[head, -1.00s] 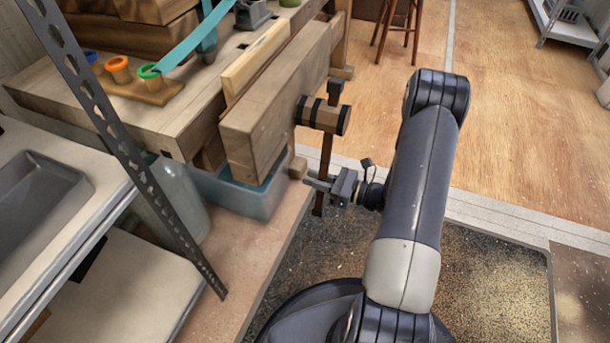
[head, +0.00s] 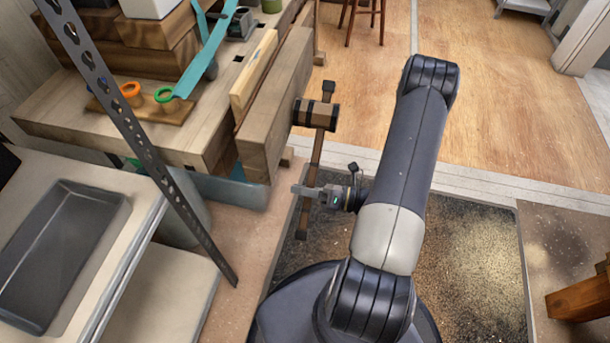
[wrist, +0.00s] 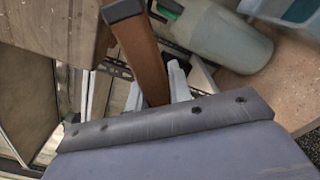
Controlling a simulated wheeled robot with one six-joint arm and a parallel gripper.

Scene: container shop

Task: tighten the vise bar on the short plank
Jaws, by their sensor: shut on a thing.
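The vise bar (head: 315,150) is a long wooden handle with dark ends. It hangs nearly upright, slightly tilted, through the banded screw head (head: 318,115) at the front of the vise jaw (head: 275,110). The short plank (head: 252,70) is pale wood and stands on edge between the vise jaw and the bench; I cannot tell how tightly. My gripper (head: 308,191) is shut on the lower part of the bar. In the wrist view the bar (wrist: 143,60) runs down between my two pale fingers, its lower end hidden by the gripper body.
The workbench (head: 190,130) lies left of the vise, with a teal strap (head: 205,50) and stacked timber on it. A metal shelf post (head: 140,145) and a grey tray (head: 60,260) stand at front left. The wooden floor (head: 500,130) at right is open.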

